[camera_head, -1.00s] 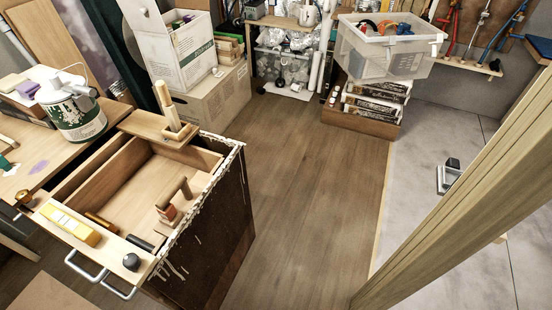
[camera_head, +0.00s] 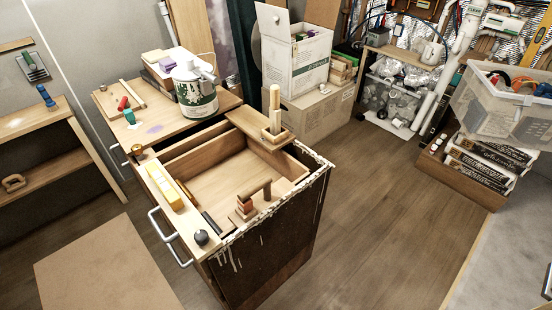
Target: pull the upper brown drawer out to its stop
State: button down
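A brown cabinet (camera_head: 268,250) with dark sides and a chipped pale top edge stands in the middle of the camera_head view. Its top is open, showing a pale wooden recess (camera_head: 225,180). Metal bar handles (camera_head: 165,238) stick out from its left front edge, below a wooden strip. The fronts beneath are mostly hidden from this steep angle, so I cannot tell which is the upper drawer or how far out it is. My gripper is not in view.
A yellow block (camera_head: 168,190) and a black knob (camera_head: 201,237) lie on the cabinet's front strip. A workbench (camera_head: 150,130) with a white jug (camera_head: 194,90) adjoins behind. A flat brown board (camera_head: 105,268) lies on the floor at left. Floor right of the cabinet is clear.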

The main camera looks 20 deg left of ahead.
aim_at(216, 171)
jog(key=u, duration=1.55)
